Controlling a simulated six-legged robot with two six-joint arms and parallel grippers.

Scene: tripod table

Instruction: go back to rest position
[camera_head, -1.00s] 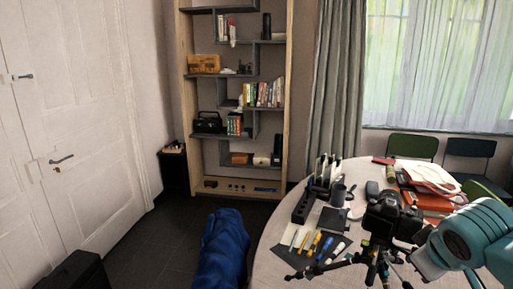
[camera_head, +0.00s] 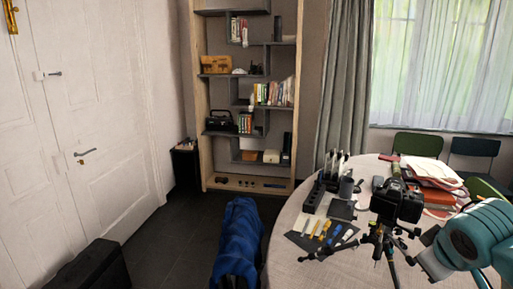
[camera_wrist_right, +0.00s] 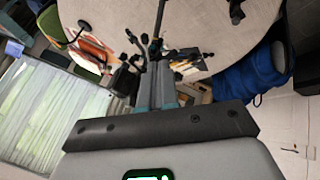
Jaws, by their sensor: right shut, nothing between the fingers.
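My right arm shows teal at the lower right of the head view, but its fingers are not visible there. A black camera on a tripod (camera_head: 398,203) stands upright on the round table (camera_head: 290,240), left of my right arm. In the wrist view, dark tripod parts appear around and beyond the fingertips; I cannot tell how close they are. My left gripper is in neither view.
A shelf (camera_head: 201,120) stands behind. The floor at left centre is clear.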

